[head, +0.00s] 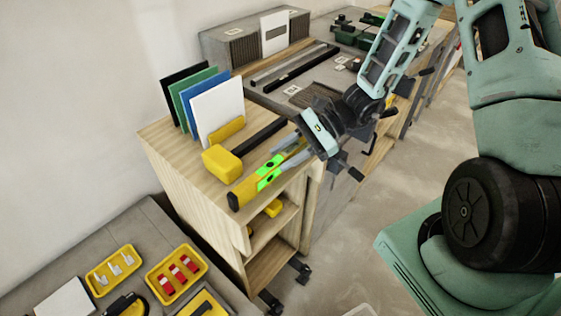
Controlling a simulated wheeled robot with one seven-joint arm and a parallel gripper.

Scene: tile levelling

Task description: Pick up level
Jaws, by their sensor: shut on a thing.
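The level (244,193) is a yellow bar with bright green vials and a dark end cap. It lies at the front edge of the wooden cabinet's top, or just above it; I cannot tell whether it touches. My gripper (290,152) reaches in from the upper right and is shut on the level near its far end. The fingers and the gripper body hide that end of the level.
A mallet with a yellow head (222,163) and black handle lies close behind the level on the wooden cabinet (165,140). Upright coloured sheets (217,108) stand behind it. Yellow trays (176,273) sit on a grey bench at lower left. Open floor lies right of the cabinet.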

